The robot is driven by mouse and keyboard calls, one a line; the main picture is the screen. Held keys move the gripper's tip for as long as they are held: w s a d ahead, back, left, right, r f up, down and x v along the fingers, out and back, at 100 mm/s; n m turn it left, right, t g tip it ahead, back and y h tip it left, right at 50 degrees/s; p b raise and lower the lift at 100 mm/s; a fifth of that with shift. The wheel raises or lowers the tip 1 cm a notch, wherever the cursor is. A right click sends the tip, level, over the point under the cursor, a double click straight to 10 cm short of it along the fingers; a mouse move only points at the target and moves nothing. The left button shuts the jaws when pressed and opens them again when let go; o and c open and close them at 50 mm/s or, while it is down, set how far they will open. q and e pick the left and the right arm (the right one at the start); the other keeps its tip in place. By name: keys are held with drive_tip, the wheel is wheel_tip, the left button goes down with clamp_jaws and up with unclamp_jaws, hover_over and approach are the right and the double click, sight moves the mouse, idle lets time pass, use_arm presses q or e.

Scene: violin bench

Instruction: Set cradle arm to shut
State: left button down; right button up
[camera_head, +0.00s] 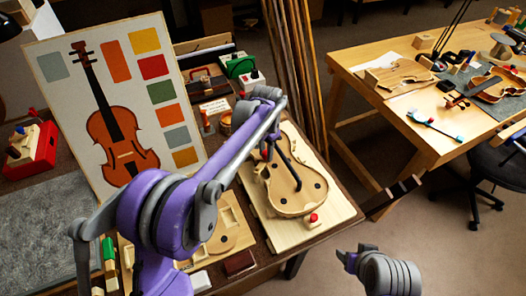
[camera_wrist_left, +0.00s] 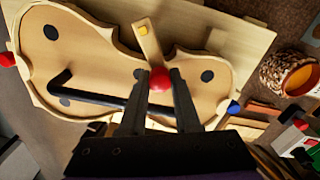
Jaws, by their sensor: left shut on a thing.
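A pale violin body (camera_head: 292,190) lies on a light wooden board, its cradle (camera_head: 335,212). In the left wrist view, a short wooden arm (camera_wrist_left: 147,38) with a red ball knob (camera_wrist_left: 160,79) reaches over the violin body's edge. My left gripper (camera_wrist_left: 158,78) has its two black fingers shut on that red knob. In the head view my left gripper (camera_head: 266,155) is at the upper left side of the violin body, partly hidden by my purple arm. My right gripper (camera_head: 358,256) hangs at the bottom, away from the bench; its opening is unclear.
A bent black rod (camera_wrist_left: 120,100) crosses above the violin body. Another red knob (camera_head: 313,217) and a blue knob (camera_wrist_left: 233,107) sit at the cradle. A violin chart (camera_head: 185,75) stands at left. A second bench (camera_head: 440,150) is at right, across open floor.

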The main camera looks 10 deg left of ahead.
use_arm(q)
drive_tip(key=shift+s+d+m, duration=0.1)
drive_tip(key=shift+d+m, duration=0.1)
drive_tip(key=shift+m, duration=0.2)
idle(0.3)
drive_tip(key=c, duration=0.6)
unclamp_jaws()
drive_tip(key=shift+r, duration=0.1)
wheel_tip(320, 180, up, 11)
drive_tip(key=shift+f+p, duration=0.15)
drive_tip(key=shift+p, duration=0.15)
